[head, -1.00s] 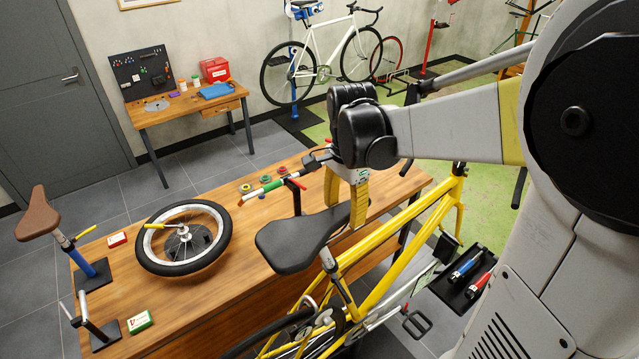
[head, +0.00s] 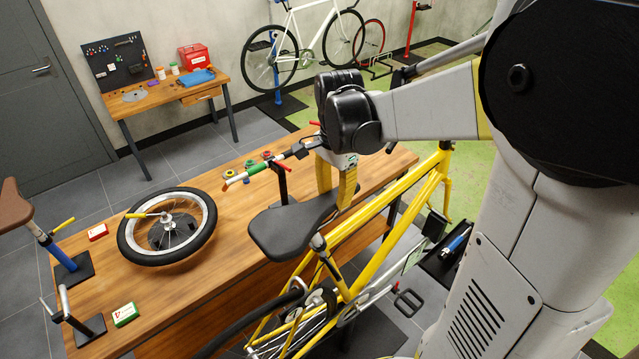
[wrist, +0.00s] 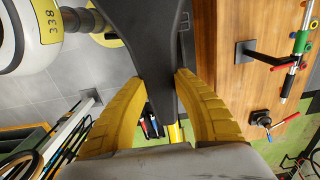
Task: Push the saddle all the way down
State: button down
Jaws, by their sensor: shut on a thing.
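The black saddle (head: 285,228) sits on its post on the yellow bike frame (head: 375,235) in the middle of the head view. My gripper (head: 335,198) comes down from above, its yellow fingers on either side of the saddle's narrow nose, and is shut on it. In the wrist view, the yellow fingers (wrist: 160,85) hold the dark saddle (wrist: 150,35) between them. A short part of the post and its clamp (head: 319,243) shows below the saddle. I cannot tell from these frames exactly how deep the post is in the frame.
The wooden bench (head: 105,285) beside the bike holds a loose wheel (head: 130,237), a handlebar with a green grip (head: 258,168) and small boxes. A brown saddle on a stand (head: 15,210) is at the far left. Another table (head: 150,103) stands by the wall.

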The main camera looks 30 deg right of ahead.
jog(key=shift+d+f, duration=0.15)
jog(key=shift+f, duration=0.55)
jog(key=shift+r, duration=0.1)
jog(key=c, duration=0.9)
grip_release()
jog(key=shift+c, duration=0.2)
notch_tip(320, 180, up, 12)
